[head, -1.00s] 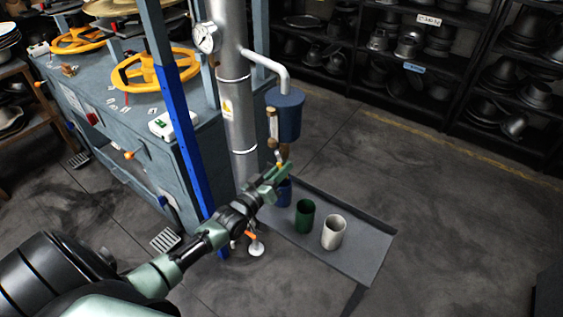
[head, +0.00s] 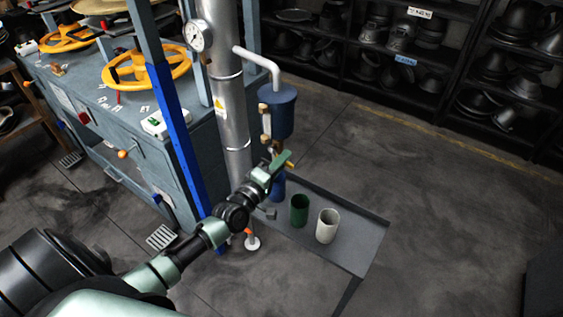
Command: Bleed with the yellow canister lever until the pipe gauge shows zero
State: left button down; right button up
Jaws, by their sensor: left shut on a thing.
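A blue canister (head: 278,112) hangs from a bent white pipe beside the tall grey pipe (head: 228,100). The round white pipe gauge (head: 198,36) is high on that pipe; its reading is too small to make out. My left gripper (head: 282,161) is just below the canister, shut on the yellow lever (head: 290,165), of which only a small end shows by the fingers. The fingers hide most of the lever, so I cannot tell its angle well. My right gripper is not in view.
A low grey bench (head: 345,245) under the canister bears a blue cup (head: 278,186), a green cup (head: 299,210) and a white cup (head: 327,226). A blue post (head: 180,150) and the press cabinet stand left. Shelves of metal hat forms line the back.

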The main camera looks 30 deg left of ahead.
pick_arm(q)
jog(key=shift+r+n, duration=0.4)
jog(key=shift+n, duration=0.6)
jog(key=c, duration=1.4)
grip_release()
jog(key=shift+o, duration=0.2)
jog(key=s, duration=0.7)
jog(key=shift+s+a+b, duration=0.3)
jog(key=shift+s+b, duration=0.1)
jog(key=shift+b, duration=0.05)
